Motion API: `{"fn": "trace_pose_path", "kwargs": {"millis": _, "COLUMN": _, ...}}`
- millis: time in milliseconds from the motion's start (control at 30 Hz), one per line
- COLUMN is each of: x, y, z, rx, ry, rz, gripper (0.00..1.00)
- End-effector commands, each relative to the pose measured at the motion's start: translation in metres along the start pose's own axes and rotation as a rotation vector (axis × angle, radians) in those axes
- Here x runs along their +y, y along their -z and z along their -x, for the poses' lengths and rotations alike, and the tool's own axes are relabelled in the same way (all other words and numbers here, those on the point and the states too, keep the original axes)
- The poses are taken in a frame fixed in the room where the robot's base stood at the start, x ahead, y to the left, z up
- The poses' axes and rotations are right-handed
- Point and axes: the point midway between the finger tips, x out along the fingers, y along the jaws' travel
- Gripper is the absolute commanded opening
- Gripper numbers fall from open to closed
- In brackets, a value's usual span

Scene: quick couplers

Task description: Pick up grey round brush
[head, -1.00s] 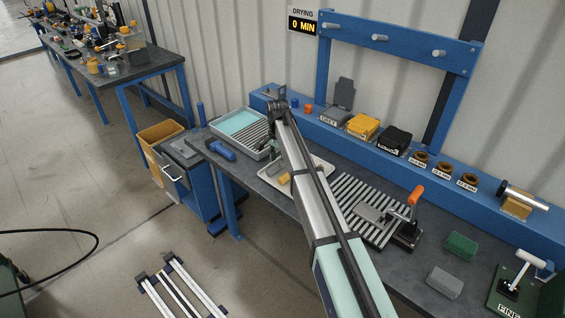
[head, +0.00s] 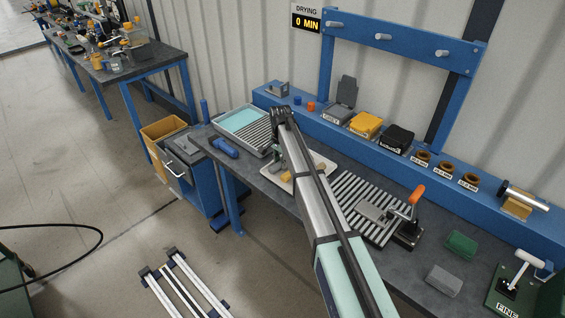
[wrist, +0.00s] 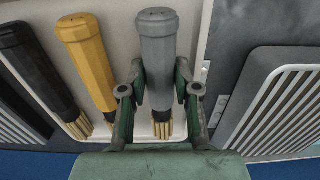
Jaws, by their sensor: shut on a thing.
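The grey round brush (wrist: 157,45) has a thick faceted handle and pale bristles at its lower end in the wrist view. My gripper (wrist: 160,82) has its two green fingers closed on either side of the handle, above the bristles. A yellow brush (wrist: 84,48) and a black brush (wrist: 32,70) lie beside it to the left. They are on a cream tray (wrist: 122,22), which also shows in the head view (head: 324,164). In the head view my arm covers most of the gripper and the grey brush. I cannot tell whether the brush touches the tray.
A tray with a teal pad (head: 240,119) and slatted rack (head: 258,138) stands left of the cream tray. A striped rack (head: 350,196) with an orange-handled clamp (head: 414,196) is to the right. A blue shelf rail (head: 310,116) runs behind, bearing boxes.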

Motion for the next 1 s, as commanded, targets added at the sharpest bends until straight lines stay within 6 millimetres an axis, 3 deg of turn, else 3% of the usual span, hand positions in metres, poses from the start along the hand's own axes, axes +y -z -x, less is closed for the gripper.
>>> {"fn": "trace_pose_path", "kwargs": {"millis": 167, "x": -0.001, "y": 0.0, "z": 0.008, "rx": 0.001, "ry": 0.001, "rz": 0.0, "gripper": 0.0}}
{"fn": "trace_pose_path", "kwargs": {"millis": 367, "x": -0.001, "y": 0.0, "z": 0.03, "rx": 0.002, "ry": 0.003, "rz": 0.0, "gripper": 0.0}}
{"fn": "trace_pose_path", "kwargs": {"millis": 800, "x": -0.002, "y": 0.001, "z": 0.139, "rx": 0.002, "ry": 0.003, "rz": 0.0, "gripper": 0.0}}
{"fn": "trace_pose_path", "kwargs": {"millis": 1000, "x": -0.001, "y": 0.001, "z": 0.177, "rx": 0.001, "ry": 0.002, "rz": 0.0, "gripper": 0.0}}
